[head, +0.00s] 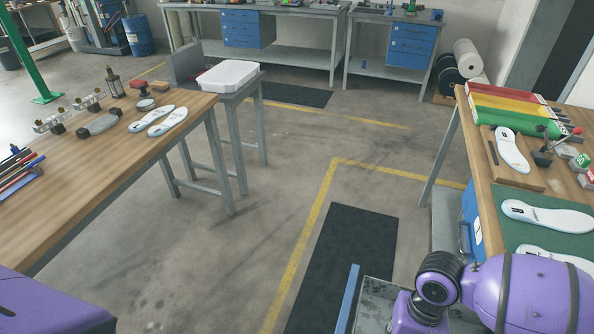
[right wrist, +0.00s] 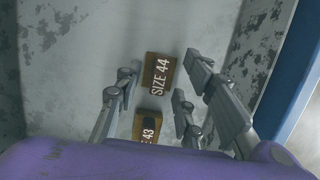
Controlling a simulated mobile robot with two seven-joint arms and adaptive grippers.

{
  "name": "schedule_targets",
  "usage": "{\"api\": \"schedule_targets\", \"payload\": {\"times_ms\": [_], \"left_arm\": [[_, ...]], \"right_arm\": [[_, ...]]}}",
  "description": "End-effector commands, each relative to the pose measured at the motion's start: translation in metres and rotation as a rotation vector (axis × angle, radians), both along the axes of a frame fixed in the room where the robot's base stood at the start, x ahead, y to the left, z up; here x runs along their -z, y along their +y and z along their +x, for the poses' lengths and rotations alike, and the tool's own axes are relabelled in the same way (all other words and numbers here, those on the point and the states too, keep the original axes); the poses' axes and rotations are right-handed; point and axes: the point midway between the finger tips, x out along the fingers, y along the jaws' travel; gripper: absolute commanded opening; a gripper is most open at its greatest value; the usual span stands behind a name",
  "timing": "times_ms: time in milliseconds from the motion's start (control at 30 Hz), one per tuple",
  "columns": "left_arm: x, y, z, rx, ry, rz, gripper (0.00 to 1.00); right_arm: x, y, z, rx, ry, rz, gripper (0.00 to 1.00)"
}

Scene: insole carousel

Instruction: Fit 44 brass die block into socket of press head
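The 44 brass die block (right wrist: 159,74), marked "SIZE 44", lies in a worn grey metal container (right wrist: 75,55) in the right wrist view. My right gripper (right wrist: 161,76) is open above it, with fingers to the left and right of the block in the picture; I see no contact. A second brass block (right wrist: 148,125), marked 43, lies just nearer, partly hidden by my wrist. In the head view my right arm reaches down at lower right and its gripper is hidden. My left gripper is out of view. I cannot make out a press head or its socket.
A right workbench (head: 483,190) holds insoles, coloured bars and a red-handled clamp (head: 556,145). A left wooden bench (head: 120,155) holds insoles and small tools. A white tub (head: 228,74) stands behind it. The floor between is clear, with a dark mat (head: 345,265).

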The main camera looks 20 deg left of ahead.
Motion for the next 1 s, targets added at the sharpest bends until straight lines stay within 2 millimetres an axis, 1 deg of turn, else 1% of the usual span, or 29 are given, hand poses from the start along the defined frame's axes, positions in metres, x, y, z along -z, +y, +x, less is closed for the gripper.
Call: {"api": "schedule_targets", "payload": {"times_ms": [100, 267, 367, 500, 533, 567, 1000], "left_arm": [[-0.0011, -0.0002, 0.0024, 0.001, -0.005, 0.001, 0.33], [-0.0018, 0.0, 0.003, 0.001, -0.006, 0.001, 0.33], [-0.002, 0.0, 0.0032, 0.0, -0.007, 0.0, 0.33], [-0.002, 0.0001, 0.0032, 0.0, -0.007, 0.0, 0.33], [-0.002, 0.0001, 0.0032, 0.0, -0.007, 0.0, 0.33], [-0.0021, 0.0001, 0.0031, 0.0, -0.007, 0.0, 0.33], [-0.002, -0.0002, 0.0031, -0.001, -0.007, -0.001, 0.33]], "right_arm": [[0.0047, -0.0001, -0.0013, 0.0, 0.0, 0.0, 0.36], [0.0044, -0.0001, -0.0011, 0.0, -0.001, 0.0, 0.36], [0.0042, -0.0002, -0.0011, 0.0, -0.001, 0.0, 0.24], [0.0041, -0.0002, -0.001, 0.0, -0.001, 0.0, 0.06], [0.0041, -0.0002, -0.001, 0.0, -0.001, 0.0, 0.02], [0.0041, -0.0002, -0.001, 0.0, -0.001, 0.0, 0.0], [0.0018, 0.0, -0.0006, 0.0, -0.001, 0.0, 0.0]]}}
